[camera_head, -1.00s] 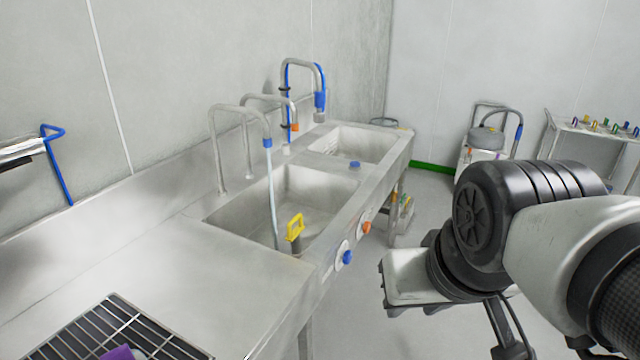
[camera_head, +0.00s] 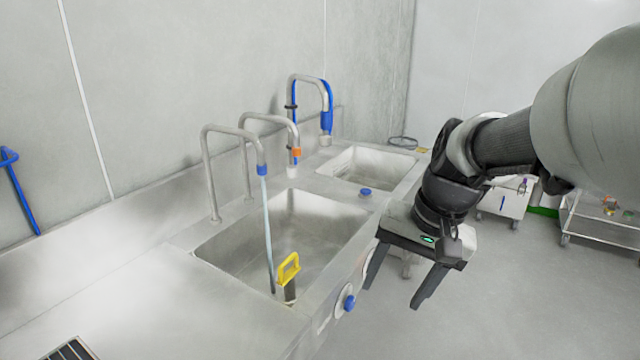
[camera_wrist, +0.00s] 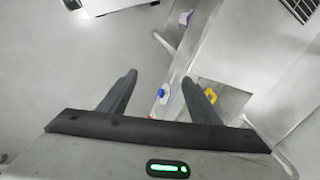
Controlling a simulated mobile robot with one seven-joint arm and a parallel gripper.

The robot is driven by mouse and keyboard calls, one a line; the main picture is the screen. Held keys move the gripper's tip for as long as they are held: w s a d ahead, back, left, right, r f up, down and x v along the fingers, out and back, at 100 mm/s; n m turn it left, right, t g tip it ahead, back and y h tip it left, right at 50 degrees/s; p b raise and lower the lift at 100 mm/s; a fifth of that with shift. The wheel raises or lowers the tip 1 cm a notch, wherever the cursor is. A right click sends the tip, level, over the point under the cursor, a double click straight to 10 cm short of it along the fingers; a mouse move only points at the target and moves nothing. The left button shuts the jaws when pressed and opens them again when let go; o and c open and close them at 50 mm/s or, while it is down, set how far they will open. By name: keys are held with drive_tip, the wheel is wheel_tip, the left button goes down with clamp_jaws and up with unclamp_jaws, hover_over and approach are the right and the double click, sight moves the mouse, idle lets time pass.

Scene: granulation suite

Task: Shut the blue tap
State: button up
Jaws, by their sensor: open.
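The blue tap knob (camera_head: 349,302) sits on a round white plate on the front face of the sink unit. It also shows in the wrist view (camera_wrist: 161,92), between my fingers. Water runs in a thin stream (camera_head: 267,230) from the blue-tipped spout (camera_head: 261,169) into the near basin. My gripper (camera_head: 395,290) is open and empty, fingers pointing down, to the right of the blue knob and above it, apart from it. The orange knob seen earlier on the front is hidden behind my gripper in the head view.
A yellow-handled item (camera_head: 289,269) stands in the near basin (camera_head: 225,253). A second spout with an orange band (camera_head: 296,152) and a blue hose (camera_head: 327,105) stand behind. A blue object (camera_head: 365,191) lies between the basins. The floor (camera_head: 500,300) before the sink is clear.

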drive_tip(key=w+d+f+m+g+y+b, duration=0.1)
drive_tip(key=w+f+m+g+y, duration=0.2)
drive_tip(key=w+f, duration=0.4)
drive_tip(key=m+t+y+b, duration=0.4)
drive_tip(key=m+t+y, duration=0.65)
drive_tip(key=m, duration=0.65)
approach(352, 305)
drive_tip(key=shift+h, duration=0.35)
drive_tip(key=x, duration=0.8)
drive_tip(key=shift+w+r, duration=0.1)
drive_tip(key=shift+r, duration=0.1)
drive_tip(key=c, duration=1.1)
drive_tip(key=shift+o, duration=0.2)
